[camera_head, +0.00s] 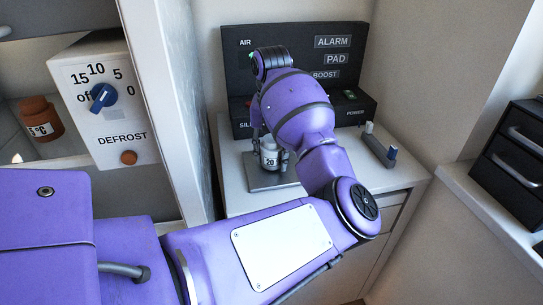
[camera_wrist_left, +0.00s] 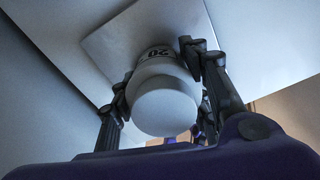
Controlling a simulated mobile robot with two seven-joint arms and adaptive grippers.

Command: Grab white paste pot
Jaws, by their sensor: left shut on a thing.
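The white paste pot (camera_head: 269,157) stands upright on a grey square plate (camera_head: 262,180) on the white cabinet top, with a dark "20" on its side. It also shows in the left wrist view (camera_wrist_left: 166,105), its round white end facing the camera. My left gripper (camera_head: 271,160) is shut on the pot, with a finger on each side of it. In the left wrist view the two dark fingers (camera_wrist_left: 162,85) press against its sides. My purple left arm hides part of the panel behind. My right gripper is not in view.
A black panel (camera_head: 240,75) marked ALARM, PAD and BOOST stands behind the pot. A small grey and blue device (camera_head: 380,148) lies on the right of the cabinet top. A DEFROST dial box (camera_head: 107,98) and an orange-brown jar (camera_head: 41,118) are left. Black drawers (camera_head: 517,165) stand right.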

